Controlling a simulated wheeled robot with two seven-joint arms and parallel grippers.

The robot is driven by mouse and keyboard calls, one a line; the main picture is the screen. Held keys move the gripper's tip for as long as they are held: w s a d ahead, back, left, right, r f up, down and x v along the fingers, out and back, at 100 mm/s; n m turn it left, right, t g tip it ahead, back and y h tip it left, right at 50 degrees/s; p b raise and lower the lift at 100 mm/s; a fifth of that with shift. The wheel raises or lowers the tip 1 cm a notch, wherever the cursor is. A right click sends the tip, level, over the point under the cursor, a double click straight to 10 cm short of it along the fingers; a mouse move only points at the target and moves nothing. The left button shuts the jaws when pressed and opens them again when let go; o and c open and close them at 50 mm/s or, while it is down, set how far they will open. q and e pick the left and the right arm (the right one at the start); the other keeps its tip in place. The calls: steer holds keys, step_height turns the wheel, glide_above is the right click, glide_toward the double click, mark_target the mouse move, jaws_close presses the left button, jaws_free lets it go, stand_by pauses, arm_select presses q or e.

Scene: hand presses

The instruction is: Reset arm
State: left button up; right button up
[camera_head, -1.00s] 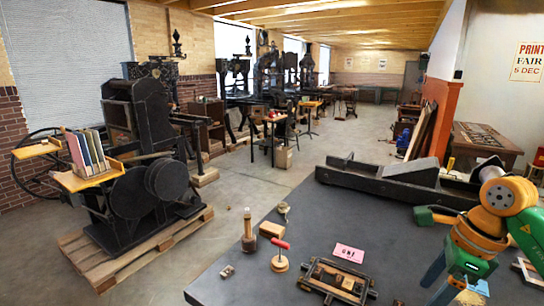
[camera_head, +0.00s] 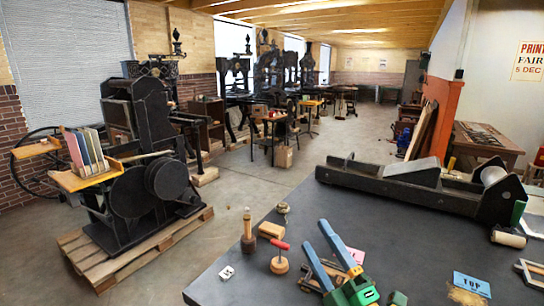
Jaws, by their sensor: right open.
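My right gripper (camera_head: 313,233) reaches in from the bottom edge, right of the middle. Its green body carries two blue fingers that stand apart, pointing up and left, with nothing seen between them. It is over a wooden frame (camera_head: 312,284) on the dark table and hides much of it. A pink card (camera_head: 356,255) shows partly behind the right finger. My left gripper is not in view.
On the dark table (camera_head: 420,240) are a wooden-handled tool (camera_head: 248,232), a wooden block (camera_head: 271,230), a small white piece (camera_head: 227,272), a blue TOP card (camera_head: 472,284) and a roller (camera_head: 508,238). A long black press (camera_head: 415,186) lines the back edge. The table's middle right is clear.

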steer(key=s+d+f+m+g+h, duration=0.3)
steer(key=f+m, duration=0.2)
steer(key=f, duration=0.2)
steer(key=s+d+f+m+g+h, duration=0.25)
steer(key=f+m+h, duration=0.2)
steer(key=f, duration=0.25)
steer(key=s+d+f+m+g+h, duration=0.2)
steer(key=s+d+f+m, duration=0.15)
steer(key=f+m, duration=0.2)
steer(key=s+a+f+m+g, duration=0.1)
steer(key=s+f+m+g, duration=0.1)
steer(key=s+f+g, duration=0.5)
steer(key=s+f+m+g, duration=0.2)
steer(key=s+f, duration=0.2)
steer(key=s, duration=0.6)
step_height(320, 180, down, 22)
steer(key=s+g+b, duration=0.1)
steer(key=b, duration=0.5)
steer(key=s+d+f+g+b, duration=0.1)
steer(key=s+f+b, duration=0.3)
steer(key=s+f, duration=0.8)
step_height(320, 180, down, 2)
steer(key=shift+s+d+f+n, duration=0.3)
steer(key=shift+d+n, duration=0.1)
steer(key=shift+d, duration=0.25)
